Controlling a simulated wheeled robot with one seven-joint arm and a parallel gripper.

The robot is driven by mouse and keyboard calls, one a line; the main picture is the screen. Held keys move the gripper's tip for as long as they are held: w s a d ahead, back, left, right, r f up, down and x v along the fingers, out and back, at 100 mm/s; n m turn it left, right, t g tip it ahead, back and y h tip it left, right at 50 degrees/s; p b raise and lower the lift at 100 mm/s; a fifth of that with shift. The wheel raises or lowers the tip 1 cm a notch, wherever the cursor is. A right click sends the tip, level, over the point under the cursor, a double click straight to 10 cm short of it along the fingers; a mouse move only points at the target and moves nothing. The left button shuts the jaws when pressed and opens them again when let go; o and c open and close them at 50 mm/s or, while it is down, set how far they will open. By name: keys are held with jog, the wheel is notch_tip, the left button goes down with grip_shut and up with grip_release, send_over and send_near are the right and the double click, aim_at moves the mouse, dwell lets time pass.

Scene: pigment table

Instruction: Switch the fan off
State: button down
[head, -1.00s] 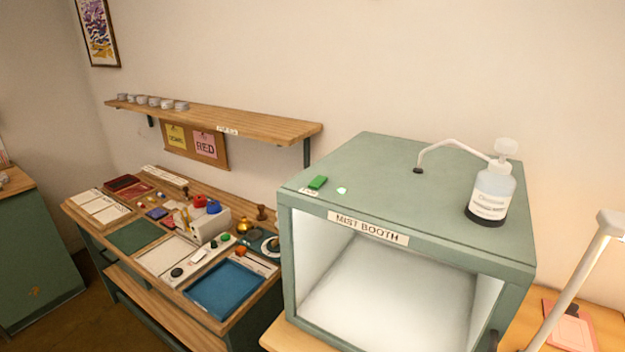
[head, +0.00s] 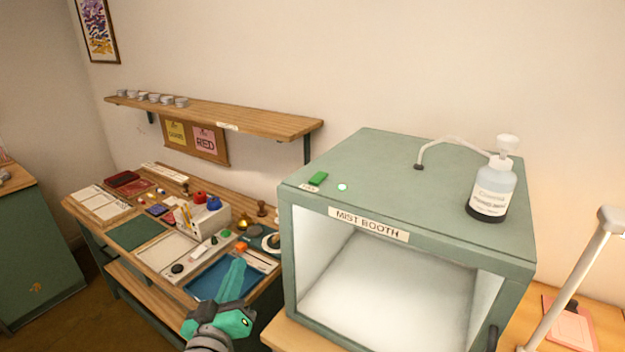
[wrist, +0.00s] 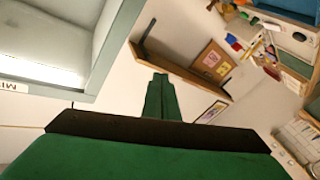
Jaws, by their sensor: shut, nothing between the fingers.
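A green fan switch (head: 318,178) sits on the top front left of the green mist booth (head: 440,236), above a small label. A round indicator light (head: 342,187) beside it glows pale green. My gripper (head: 236,268) is in the lower middle of the head view, in front of the desk's blue tray and left of the booth, lower than the switch. Its green fingers are together and empty; they also show in the wrist view (wrist: 160,82), pointing toward the wall shelf. The switch does not show in the wrist view.
A spray bottle (head: 491,192) with a tube stands on the booth top at right. A desk (head: 180,322) crowded with trays and small tools is at left, under a wall shelf (head: 220,116). A white lamp arm (head: 575,285) stands at right. Space above the booth's front left is clear.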

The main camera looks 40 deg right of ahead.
jog(key=s+d+r+m+g+h, duration=0.1)
jog(key=s+d+r+m+g, duration=0.1)
jog(key=r, duration=0.6)
jog(key=s+d+r+m+g+h, duration=0.1)
jog(key=s+d+r+m+g, duration=0.2)
jog(key=r+m, duration=0.2)
jog(key=s+d+r+m+g+h, duration=0.1)
jog(key=s+d+r+m+g, duration=0.1)
jog(key=r, duration=1)
jog(key=shift+s+d+m+g+h, duration=0.3)
jog(key=shift+d+m+g, duration=0.15)
jog(key=shift+m, duration=0.45)
send_over(313, 181)
jog(key=shift+s+a+f, duration=0.1)
jog(key=shift+a+f, duration=0.1)
jog(key=shift+f, duration=0.3)
notch_tip(313, 181, down, 3)
jog(key=shift+f, duration=0.1)
jog(key=shift+d+f, duration=0.1)
jog(key=shift+f, duration=0.25)
